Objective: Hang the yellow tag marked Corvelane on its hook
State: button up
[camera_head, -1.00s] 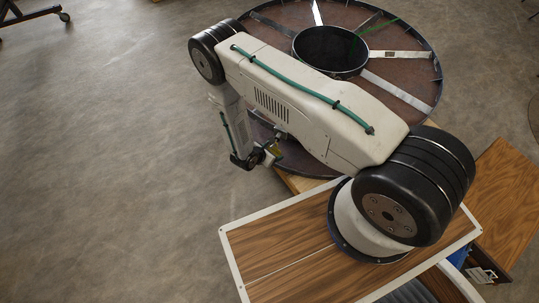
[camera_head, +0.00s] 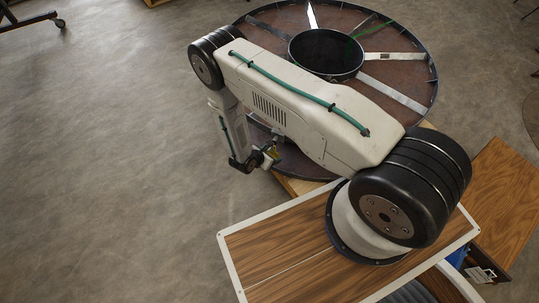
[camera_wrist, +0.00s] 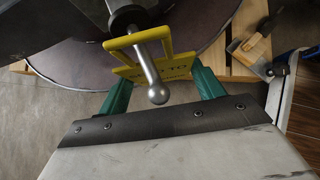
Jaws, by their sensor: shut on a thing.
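The yellow tag (camera_wrist: 178,71) is held between the green fingers of my gripper (camera_wrist: 160,80) in the wrist view. Dark lettering on it is partly covered, and I can read only "TO". A grey metal rod with a ball end (camera_wrist: 157,95), seemingly the hook, comes from a dark round fitting (camera_wrist: 125,15) and crosses in front of the tag. The rod overlaps the tag's open frame; I cannot tell whether it passes through. In the head view, the yellow tag (camera_head: 274,151) is a small patch at my gripper (camera_head: 268,158), beside the reel.
A large steel reel (camera_head: 398,93) with a dark hub and pale spokes lies on pale wooden boards (camera_head: 297,185). In the wrist view, a wooden-handled tool (camera_wrist: 249,42) lies on the boards at right.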

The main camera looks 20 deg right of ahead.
dwell(0.4)
jog(key=o, duration=1)
jog(key=v, duration=0.7)
jog(key=shift+s+a+r, duration=0.15)
jog(key=shift+a+r, duration=0.1)
jog(key=shift+a, duration=0.1)
jog(key=s+a, duration=0.5)
jog(key=a, duration=0.1)
jog(key=shift+s+a, duration=0.35)
jog(key=shift+a, duration=0.05)
